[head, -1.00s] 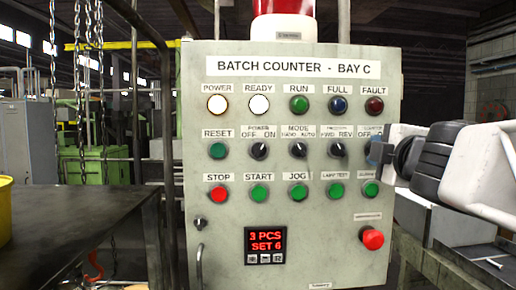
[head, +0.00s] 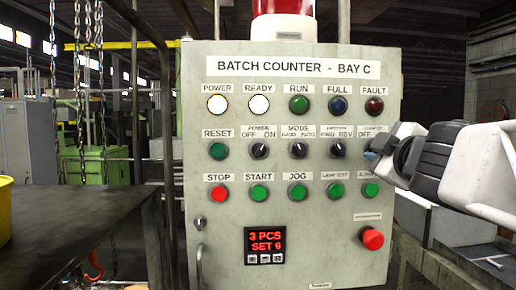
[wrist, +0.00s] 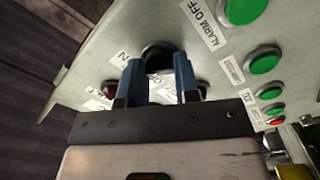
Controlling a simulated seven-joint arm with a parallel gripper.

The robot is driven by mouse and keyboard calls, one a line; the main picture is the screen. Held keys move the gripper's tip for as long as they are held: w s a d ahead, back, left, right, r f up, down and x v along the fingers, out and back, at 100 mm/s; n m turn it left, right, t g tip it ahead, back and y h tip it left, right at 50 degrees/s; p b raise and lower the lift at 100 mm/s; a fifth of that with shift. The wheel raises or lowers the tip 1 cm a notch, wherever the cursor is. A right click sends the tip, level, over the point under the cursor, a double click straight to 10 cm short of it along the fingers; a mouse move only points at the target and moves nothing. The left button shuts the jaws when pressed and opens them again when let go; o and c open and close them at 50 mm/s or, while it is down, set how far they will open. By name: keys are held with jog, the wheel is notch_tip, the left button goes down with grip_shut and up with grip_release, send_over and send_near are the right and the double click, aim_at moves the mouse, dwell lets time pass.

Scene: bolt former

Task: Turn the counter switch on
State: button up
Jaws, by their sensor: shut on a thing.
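The counter switch is the rightmost black knob in the selector row of the grey panel (head: 225,265). In the head view my gripper (head: 372,154) covers the knob and part of its label, so its pointer is hidden. In the wrist view the dark knob (wrist: 157,52) sits between the two blue fingers of my gripper (wrist: 159,66). The fingers are shut on it, one on each side. The label reads OFF on its visible left side in the head view. The switch's exact angle cannot be told.
Other black selectors, such as the direction knob (head: 338,151), stand left of my gripper. Green buttons, including the alarm-off button (head: 370,190), lie just below. A red mushroom button (head: 372,239) sticks out lower down. White POWER and READY lamps are lit.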

jog(key=o, duration=0.9)
jog(key=shift+s, duration=0.2)
jog(key=shift+s, duration=3.75)
